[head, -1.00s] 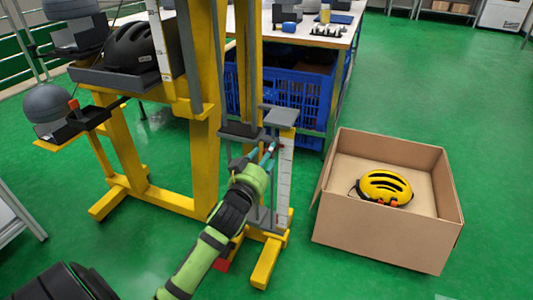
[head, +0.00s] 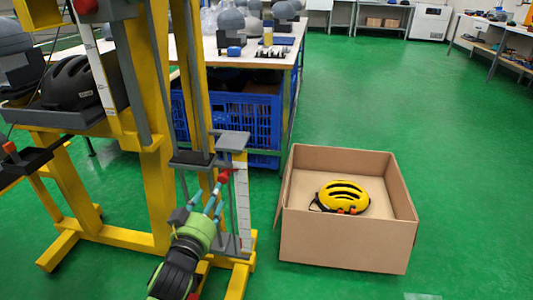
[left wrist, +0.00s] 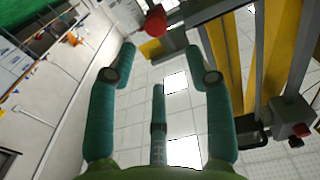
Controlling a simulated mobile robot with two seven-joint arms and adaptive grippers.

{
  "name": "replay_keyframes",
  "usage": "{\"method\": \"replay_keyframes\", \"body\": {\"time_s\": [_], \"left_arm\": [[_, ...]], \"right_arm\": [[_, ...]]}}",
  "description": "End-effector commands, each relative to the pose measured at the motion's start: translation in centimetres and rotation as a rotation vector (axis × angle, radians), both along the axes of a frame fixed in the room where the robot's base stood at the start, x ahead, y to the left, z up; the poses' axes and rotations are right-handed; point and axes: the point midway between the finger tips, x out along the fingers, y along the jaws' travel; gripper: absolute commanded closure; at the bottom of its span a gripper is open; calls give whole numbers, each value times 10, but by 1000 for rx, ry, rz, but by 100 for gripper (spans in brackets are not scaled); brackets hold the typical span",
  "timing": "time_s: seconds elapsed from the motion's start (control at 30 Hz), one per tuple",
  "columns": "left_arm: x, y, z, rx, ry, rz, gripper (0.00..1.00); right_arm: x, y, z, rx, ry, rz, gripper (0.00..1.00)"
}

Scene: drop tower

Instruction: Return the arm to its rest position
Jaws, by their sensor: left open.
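My left arm (head: 178,265) comes up from the bottom of the head view. Its green left gripper (head: 210,197) has teal fingers and is in front of the drop tower's scale post. In the left wrist view the left gripper (left wrist: 160,60) has its fingers spread, with nothing between them. A red knob (left wrist: 155,20) shows just beyond the fingertips. In the head view a red knob (head: 224,177) is close to the fingertips; I cannot tell there whether they touch. My right gripper is not in view.
The yellow drop tower (head: 158,190) stands at left, with a black helmet (head: 68,84) on its grey carriage. An open cardboard box (head: 340,240) with a yellow helmet (head: 342,196) stands to the right. A blue crate (head: 235,120) is under the table behind. Green floor is clear at right.

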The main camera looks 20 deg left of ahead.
Motion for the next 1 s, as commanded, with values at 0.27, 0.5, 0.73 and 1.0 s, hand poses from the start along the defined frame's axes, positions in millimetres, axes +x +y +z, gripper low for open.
{"method": "replay_keyframes", "body": {"time_s": [0.27,0.5,0.73,1.0], "left_arm": [[-11,-11,-36,-18,146,4,48],[-88,-66,-152,-40,697,-69,48],[-167,-111,-204,-29,1061,-202,48],[-223,-141,-224,-15,1306,-328,48]], "right_arm": [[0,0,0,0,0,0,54],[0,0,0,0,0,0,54],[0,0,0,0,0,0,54],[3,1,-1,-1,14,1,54]]}}
